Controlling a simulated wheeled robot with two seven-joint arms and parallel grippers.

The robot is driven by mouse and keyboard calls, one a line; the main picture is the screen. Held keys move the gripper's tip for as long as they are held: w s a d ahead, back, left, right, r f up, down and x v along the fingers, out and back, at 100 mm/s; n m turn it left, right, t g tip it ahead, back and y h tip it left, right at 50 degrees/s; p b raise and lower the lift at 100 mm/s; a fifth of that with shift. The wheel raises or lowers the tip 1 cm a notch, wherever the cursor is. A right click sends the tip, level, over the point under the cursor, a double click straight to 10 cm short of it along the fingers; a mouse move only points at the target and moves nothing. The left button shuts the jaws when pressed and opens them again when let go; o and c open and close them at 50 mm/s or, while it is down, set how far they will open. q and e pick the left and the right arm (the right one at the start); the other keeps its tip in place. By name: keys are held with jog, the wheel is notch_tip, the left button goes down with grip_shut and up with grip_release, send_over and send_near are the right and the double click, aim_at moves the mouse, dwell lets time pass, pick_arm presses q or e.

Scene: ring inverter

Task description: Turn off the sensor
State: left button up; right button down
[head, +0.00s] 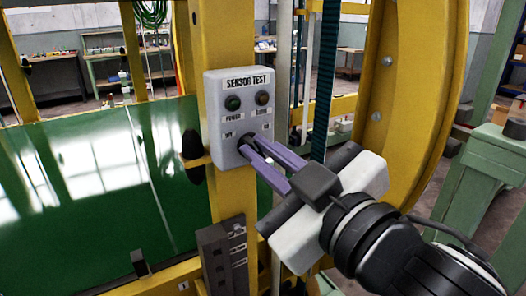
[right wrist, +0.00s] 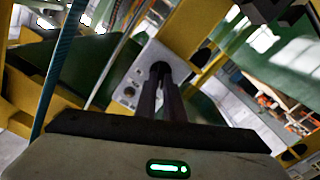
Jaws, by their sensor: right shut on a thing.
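The sensor box (head: 227,87) is a grey panel labelled "SENSOR TEST", fixed to a yellow post. It has a green button (head: 233,103) on the left and a dark amber one (head: 262,98) on the right, with a dark knob (head: 246,141) below. My right gripper (head: 250,147) reaches in from the lower right, its purple fingers shut on the knob and mostly hiding it. In the right wrist view, the fingers (right wrist: 161,75) meet the knob at the face of the box (right wrist: 128,92). My left gripper is not in view.
A yellow post (head: 225,40) carries the box. A large green panel (head: 80,180) is at left, and a curved yellow ring frame (head: 425,90) stands close on the right, near my right arm. A dark grey box (head: 222,255) is mounted lower on the post.

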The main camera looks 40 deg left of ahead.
jog(key=n, duration=0.2)
jog(key=shift+n+p, duration=0.3)
jog(key=shift+p, duration=0.1)
jog(key=c, duration=1.9)
grip_release()
jog(key=shift+o, duration=0.2)
jog(key=b+v, duration=0.1)
jog(key=v, duration=0.9)
jog(key=shift+d, duration=0.2)
